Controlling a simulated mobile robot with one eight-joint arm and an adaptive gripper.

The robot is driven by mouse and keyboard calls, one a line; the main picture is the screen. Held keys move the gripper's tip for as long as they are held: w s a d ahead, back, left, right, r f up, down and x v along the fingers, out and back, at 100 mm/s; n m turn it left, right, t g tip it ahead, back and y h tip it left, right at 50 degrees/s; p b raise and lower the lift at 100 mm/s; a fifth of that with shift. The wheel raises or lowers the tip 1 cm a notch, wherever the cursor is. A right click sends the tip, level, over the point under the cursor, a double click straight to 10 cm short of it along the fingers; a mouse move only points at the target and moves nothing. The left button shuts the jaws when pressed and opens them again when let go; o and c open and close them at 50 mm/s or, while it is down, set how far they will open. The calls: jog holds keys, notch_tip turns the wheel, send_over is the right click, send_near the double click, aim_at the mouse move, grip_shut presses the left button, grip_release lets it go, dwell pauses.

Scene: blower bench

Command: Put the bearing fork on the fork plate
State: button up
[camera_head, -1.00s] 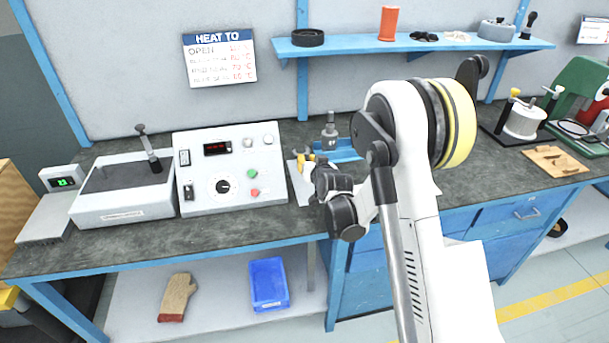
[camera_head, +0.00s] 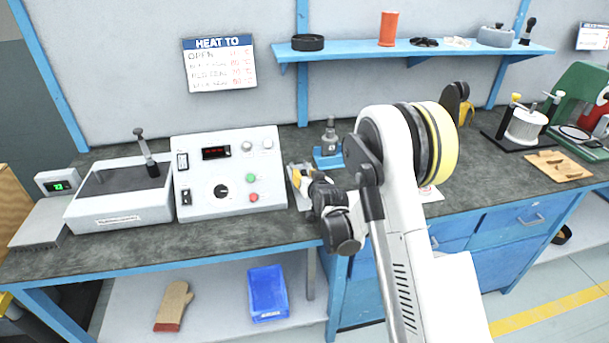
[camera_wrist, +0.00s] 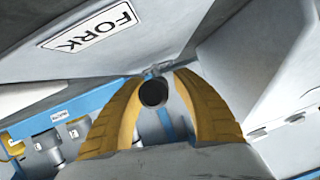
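My gripper (camera_head: 296,174) is at the bench just right of the control box, low over a narrow pale grey plate (camera_head: 303,202). In the wrist view its two yellow fingers (camera_wrist: 153,88) close in on both sides of a round black end, which looks like the handle of the bearing fork (camera_wrist: 153,93). The rest of the fork is hidden. A pale grey surface with a FORK label, seemingly the fork plate (camera_wrist: 40,62), fills the upper left of the wrist view. I cannot tell whether the fork touches it.
The control box (camera_head: 230,190) stands close left of my gripper. A blue stand with a grey fitting (camera_head: 329,152) stands close behind. A shallow grey unit with a lever (camera_head: 120,195) is farther left. The blue shelf (camera_head: 370,54) is above.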

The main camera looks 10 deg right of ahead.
jog(key=p+v, duration=0.1)
jog(key=v, duration=1)
jog(key=shift+s, duration=0.25)
jog(key=s+r+n+g, duration=0.1)
jog(key=s+r+g, duration=0.2)
jog(key=s+r, duration=0.85)
jog(key=s+g+h, duration=0.1)
jog(key=s+g, duration=0.3)
jog(key=s, duration=1.7)
jog(key=shift+s+d+r+n, duration=0.3)
jog(key=shift+s+d+r, duration=0.05)
jog(key=shift+r, duration=0.1)
